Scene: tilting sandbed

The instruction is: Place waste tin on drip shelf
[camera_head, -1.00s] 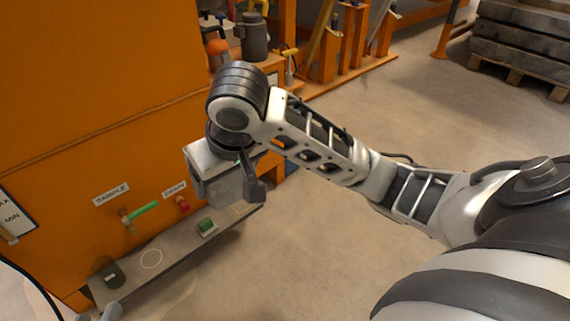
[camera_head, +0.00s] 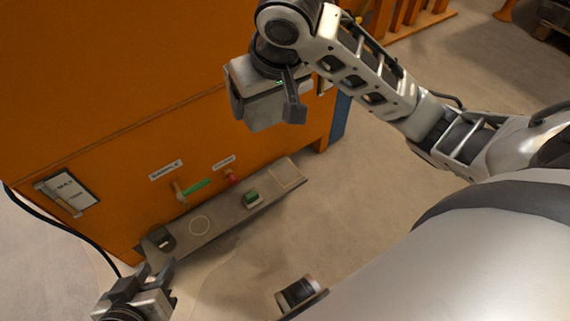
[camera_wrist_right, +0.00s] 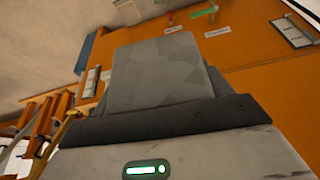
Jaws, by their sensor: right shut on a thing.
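The drip shelf (camera_head: 225,223) is a long grey ledge along the foot of the orange machine in the head view. It bears a pale circle outline, a small green block (camera_head: 251,197), a dark item (camera_head: 159,241) at its left end and a pale rectangle outline at its right end. My right gripper (camera_head: 270,106) is shut on the grey waste tin (camera_head: 259,112), held above and apart from the shelf's right end. The tin's mottled grey face fills the middle of the right wrist view (camera_wrist_right: 160,72). My left gripper (camera_head: 151,273) is open and empty near the shelf's left end.
The orange machine (camera_head: 110,110) rises behind the shelf. A green-handled tap (camera_head: 194,188) and a red-handled drain tap (camera_head: 232,179) stick out above the shelf. A MAX label plate (camera_head: 72,193) is at left.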

